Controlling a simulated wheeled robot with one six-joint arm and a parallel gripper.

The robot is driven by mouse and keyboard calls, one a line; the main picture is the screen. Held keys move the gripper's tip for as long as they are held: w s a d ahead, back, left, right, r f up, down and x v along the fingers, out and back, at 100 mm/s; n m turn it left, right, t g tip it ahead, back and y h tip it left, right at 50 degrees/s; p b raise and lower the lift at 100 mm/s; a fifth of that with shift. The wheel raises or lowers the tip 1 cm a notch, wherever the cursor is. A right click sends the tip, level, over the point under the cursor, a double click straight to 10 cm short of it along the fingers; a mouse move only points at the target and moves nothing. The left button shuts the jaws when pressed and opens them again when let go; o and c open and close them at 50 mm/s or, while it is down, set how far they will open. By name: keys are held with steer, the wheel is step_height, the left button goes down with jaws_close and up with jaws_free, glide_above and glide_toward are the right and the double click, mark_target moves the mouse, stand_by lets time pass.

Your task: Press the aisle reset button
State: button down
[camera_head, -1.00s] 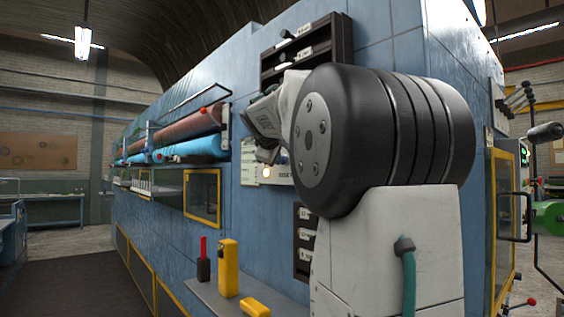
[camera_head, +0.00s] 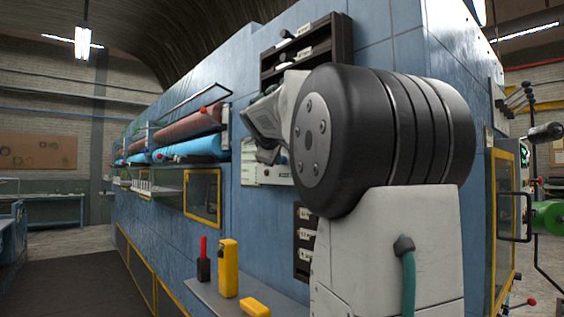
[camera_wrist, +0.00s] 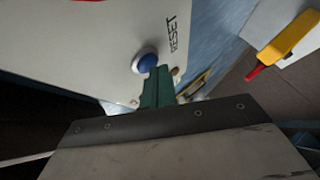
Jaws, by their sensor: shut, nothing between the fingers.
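The reset button is a blue cap (camera_wrist: 146,63) in a pale ring on a white panel (camera_wrist: 105,45), beside the printed word RESET, in the wrist view. My gripper (camera_wrist: 160,72) shows there as green fingers, shut and empty. Their tips overlap the button's lower edge in the picture; I cannot tell whether they press it or sit just in front. In the head view the panel (camera_head: 251,174) shows on the blue machine wall, partly behind my arm. The button and fingertips cannot be made out there.
A shelf (camera_head: 203,301) below the panel holds a yellow upright block (camera_head: 228,268), a lying yellow piece (camera_head: 255,307) and a red-and-black item (camera_head: 203,262). Dark label racks (camera_head: 303,245) sit on the wall near my arm. Blue and brown rolls (camera_head: 190,147) stick out left.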

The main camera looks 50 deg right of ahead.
steer(key=shift+w+a, duration=0.1)
steer(key=shift+a, duration=0.5)
steer(key=shift+a, duration=0.15)
steer(key=shift+w+a, duration=0.2)
steer(key=shift+a, duration=0.55)
steer(key=shift+w+a, duration=0.2)
steer(key=shift+a, duration=0.6)
steer(key=shift+w+a, duration=0.2)
steer(key=shift+a, duration=0.55)
steer(key=s+a+f+m+g+y, duration=0.1)
steer(key=s+a+f+m+y, duration=0.15)
steer(key=a+f, duration=0.5)
steer(key=s+a+f+m+g+y, duration=0.1)
steer(key=s+a+f+y, duration=0.25)
steer(key=f, duration=0.75)
steer(key=s+a+f+n+g+y, duration=0.1)
steer(key=s+a+f+y, duration=0.1)
steer(key=s+a+f, duration=0.7)
steer(key=s+a+f+n+g+y, duration=0.1)
steer(key=s+a+f+y, duration=0.2)
steer(key=s+a+f, duration=0.6)
steer(key=s+a, duration=0.2)
steer(key=a, duration=0.5)
steer(key=shift+a+f+y, duration=0.25)
steer(key=shift+f+y, duration=0.05)
steer(key=shift+f, duration=0.05)
